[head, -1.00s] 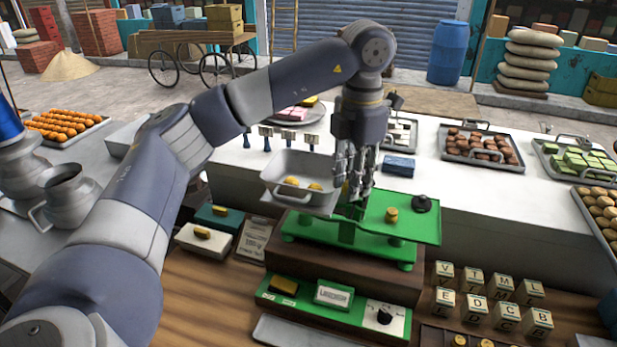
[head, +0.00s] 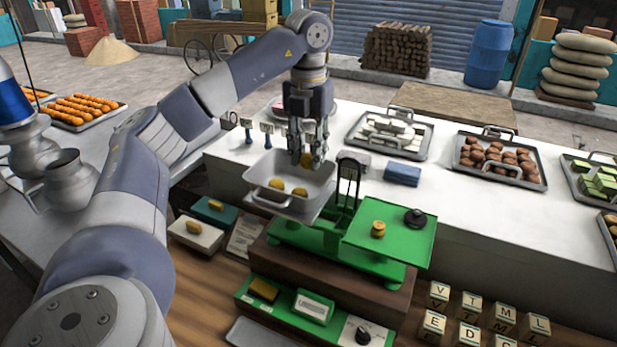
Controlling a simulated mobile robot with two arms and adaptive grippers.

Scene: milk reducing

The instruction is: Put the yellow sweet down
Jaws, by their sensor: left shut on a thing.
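My left gripper (head: 308,158) is shut on a yellow sweet (head: 306,160), which shows between its fingertips. It holds the sweet above the right back part of the grey metal pan (head: 262,200). Two other yellow sweets (head: 277,184) lie in the pan. The pan sits on the left side of a green balance scale (head: 330,238). The scale's green right plate (head: 400,240) bears a small brass weight (head: 378,229) and a black weight (head: 415,217). My right gripper is not in view.
A blue folded cloth (head: 403,174) lies on the white counter behind the scale. Trays of white (head: 390,150), brown (head: 500,158) and green sweets (head: 597,181) stand along the counter. Letter blocks (head: 470,305) stand at the front right. Metal jugs (head: 66,180) stand at left.

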